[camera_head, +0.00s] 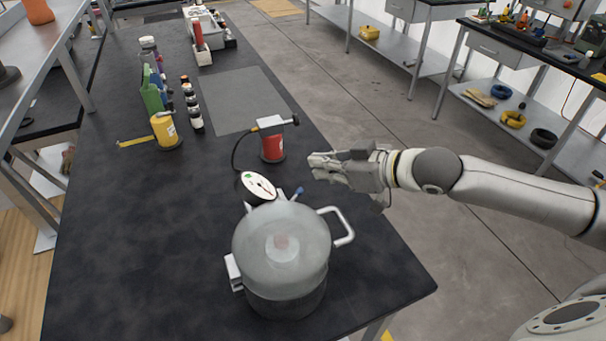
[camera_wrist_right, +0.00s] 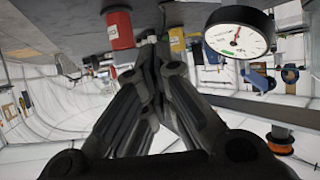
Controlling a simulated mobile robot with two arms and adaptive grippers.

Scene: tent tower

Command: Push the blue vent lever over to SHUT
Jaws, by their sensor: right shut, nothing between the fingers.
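A large grey pot with a domed lid (camera_head: 281,250) stands near the front of the black bench. A small blue lever (camera_head: 298,192) sticks up at its far side, just right of a round white dial gauge (camera_head: 258,187). The SHUT marking cannot be read. My right gripper (camera_head: 314,166) is shut and empty, beyond the lever and a little right of it, apart from it. My left gripper is out of view.
A red can (camera_head: 272,147) with a black hose and nozzle stands beyond the gauge. A yellow can (camera_head: 165,130) and small dark bottles stand farther left. A pot handle (camera_head: 341,228) juts right. The bench left of the pot is clear.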

